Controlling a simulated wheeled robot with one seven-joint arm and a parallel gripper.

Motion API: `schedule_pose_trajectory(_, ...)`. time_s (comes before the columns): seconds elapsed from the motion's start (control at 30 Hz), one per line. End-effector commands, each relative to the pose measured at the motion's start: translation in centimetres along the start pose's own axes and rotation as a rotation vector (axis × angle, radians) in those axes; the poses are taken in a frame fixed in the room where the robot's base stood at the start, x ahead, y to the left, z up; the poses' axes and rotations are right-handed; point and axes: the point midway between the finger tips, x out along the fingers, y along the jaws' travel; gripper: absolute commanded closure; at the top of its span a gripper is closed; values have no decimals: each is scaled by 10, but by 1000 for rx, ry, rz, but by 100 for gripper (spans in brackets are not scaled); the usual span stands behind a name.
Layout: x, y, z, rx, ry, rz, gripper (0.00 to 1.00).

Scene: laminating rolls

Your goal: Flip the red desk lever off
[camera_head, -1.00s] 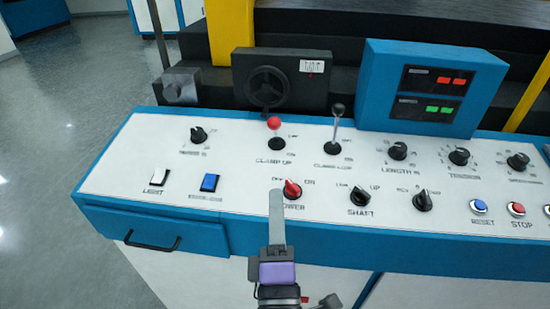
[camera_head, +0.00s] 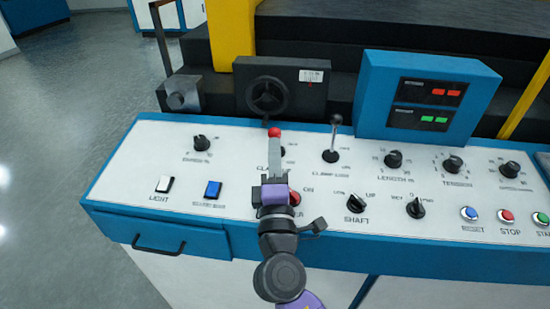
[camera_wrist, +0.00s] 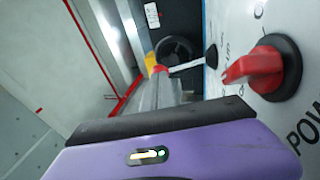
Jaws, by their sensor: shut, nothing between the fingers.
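The red-knobbed lever (camera_head: 274,132) stands on the white control desk (camera_head: 130,182) by the label "CLAMP UP". In the head view my gripper covers most of its stem and base. In the wrist view the lever (camera_wrist: 185,67) shows beyond my fingers, its red knob partly hidden by them. My gripper (camera_head: 275,145) is shut and empty, with its fingertips just below the red knob in the picture. I cannot tell whether they touch the lever. A red rotary POWER knob (camera_wrist: 255,68) lies close beside my gripper; in the head view it is partly covered (camera_head: 295,199).
A black-knobbed lever (camera_head: 333,140) stands to the right of the red one. Rotary knobs, push buttons and a blue display box (camera_head: 378,90) are further right. A black handwheel (camera_head: 267,95) is behind. A blue rocker switch (camera_head: 213,188) lies left.

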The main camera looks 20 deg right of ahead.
Motion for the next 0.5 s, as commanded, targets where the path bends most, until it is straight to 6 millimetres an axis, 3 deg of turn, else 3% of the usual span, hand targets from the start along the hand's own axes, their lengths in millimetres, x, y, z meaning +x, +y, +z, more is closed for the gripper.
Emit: schedule_pose_trajectory(0.5, 2, 4, 0, 2, 0, -13, 100)
